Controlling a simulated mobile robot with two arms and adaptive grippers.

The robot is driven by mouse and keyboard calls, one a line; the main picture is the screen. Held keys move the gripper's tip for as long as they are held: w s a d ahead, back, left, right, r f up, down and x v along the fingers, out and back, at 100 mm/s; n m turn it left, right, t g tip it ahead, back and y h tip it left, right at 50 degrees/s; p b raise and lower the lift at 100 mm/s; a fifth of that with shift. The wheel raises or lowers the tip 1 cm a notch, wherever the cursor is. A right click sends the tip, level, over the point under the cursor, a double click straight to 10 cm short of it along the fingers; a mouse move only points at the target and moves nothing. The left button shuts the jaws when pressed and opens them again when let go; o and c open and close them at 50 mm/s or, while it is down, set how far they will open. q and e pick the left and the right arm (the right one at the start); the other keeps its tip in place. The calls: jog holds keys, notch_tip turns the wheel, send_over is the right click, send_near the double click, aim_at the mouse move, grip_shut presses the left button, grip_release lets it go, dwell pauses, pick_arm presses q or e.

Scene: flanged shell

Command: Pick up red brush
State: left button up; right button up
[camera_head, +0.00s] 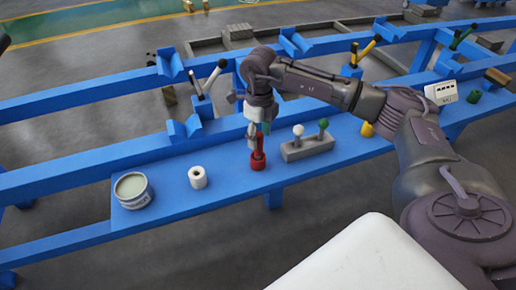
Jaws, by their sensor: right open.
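The red brush (258,162) stands upright on the blue bench shelf (226,185), near the middle of the view. My right gripper (256,138) points down at the brush's top, with its fingers around or just in front of the upper part. The fingers are small and partly overlap the brush, so whether they touch it is unclear. The gripper is open. My right arm reaches in from the right side. My left gripper is not in the view.
A grey block with a white knob and a green knob (308,147) stands just right of the brush. A white roll (198,177) and an open tin (132,190) stand to the left. A yellow item (367,130) is further right. Blue rails (110,98) run behind.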

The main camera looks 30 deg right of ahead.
aim_at(258, 150)
notch_tip(258, 150, down, 5)
jog(key=shift+w+a+f+b, duration=0.1)
jog(key=shift+w+a+b, duration=0.05)
jog(key=shift+b, duration=0.25)
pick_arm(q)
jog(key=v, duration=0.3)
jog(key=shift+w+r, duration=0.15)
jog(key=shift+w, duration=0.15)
pick_arm(e)
jog(key=shift+c, duration=0.3)
grip_shut()
